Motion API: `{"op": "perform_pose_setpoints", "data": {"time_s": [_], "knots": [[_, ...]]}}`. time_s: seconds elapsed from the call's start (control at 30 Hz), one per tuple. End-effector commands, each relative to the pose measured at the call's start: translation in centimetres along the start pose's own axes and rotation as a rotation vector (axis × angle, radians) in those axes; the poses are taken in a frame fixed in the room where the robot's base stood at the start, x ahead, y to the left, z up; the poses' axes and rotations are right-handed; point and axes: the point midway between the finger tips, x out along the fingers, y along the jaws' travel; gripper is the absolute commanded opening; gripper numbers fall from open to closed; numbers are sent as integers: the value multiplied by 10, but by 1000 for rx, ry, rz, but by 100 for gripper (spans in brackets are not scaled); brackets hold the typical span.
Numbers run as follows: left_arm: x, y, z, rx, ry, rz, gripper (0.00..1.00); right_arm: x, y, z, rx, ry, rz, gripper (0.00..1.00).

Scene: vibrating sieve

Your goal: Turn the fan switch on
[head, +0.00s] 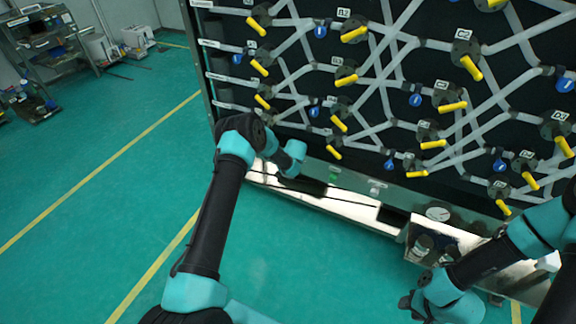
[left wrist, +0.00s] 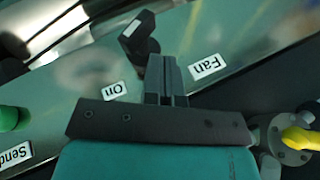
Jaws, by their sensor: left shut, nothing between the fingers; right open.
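The black fan switch (left wrist: 138,36) shows in the left wrist view on the metallic panel, between the "Fan" label (left wrist: 206,67) and the "On" label (left wrist: 115,91). Its lever end has a pale face and leans toward the upper left. My left gripper (left wrist: 166,72) is shut and empty, with its fingertips close beside the base of the switch. I cannot tell whether they touch it. In the head view my left wrist is at the panel's left part and hides the switch. My right gripper (head: 408,303) is open at the lower right, away from the panel.
A green button (left wrist: 9,118) and a "Send" label (left wrist: 15,154) lie left of my left gripper in the wrist view. A yellow handle (left wrist: 301,138) is at the right. Above the panel stands a pipe board with several yellow valve handles (head: 354,33). The green floor (head: 110,205) is open.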

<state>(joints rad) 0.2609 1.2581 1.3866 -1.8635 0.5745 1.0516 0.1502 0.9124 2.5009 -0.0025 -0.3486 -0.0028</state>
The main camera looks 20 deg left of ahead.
Motion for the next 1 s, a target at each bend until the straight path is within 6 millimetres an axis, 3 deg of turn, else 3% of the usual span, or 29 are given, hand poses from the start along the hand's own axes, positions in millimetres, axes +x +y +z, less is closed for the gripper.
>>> {"op": "perform_pose_setpoints", "data": {"time_s": [0.1,0.6,1.0], "knots": [[-14,-13,-6,5,5,1,0,0,0,0,0,0,0,43],[-98,-4,-6,6,3,1,0,0,0,0,0,0,0,43],[-110,-2,-5,4,2,1,0,0,0,0,0,0,0,43]]}}
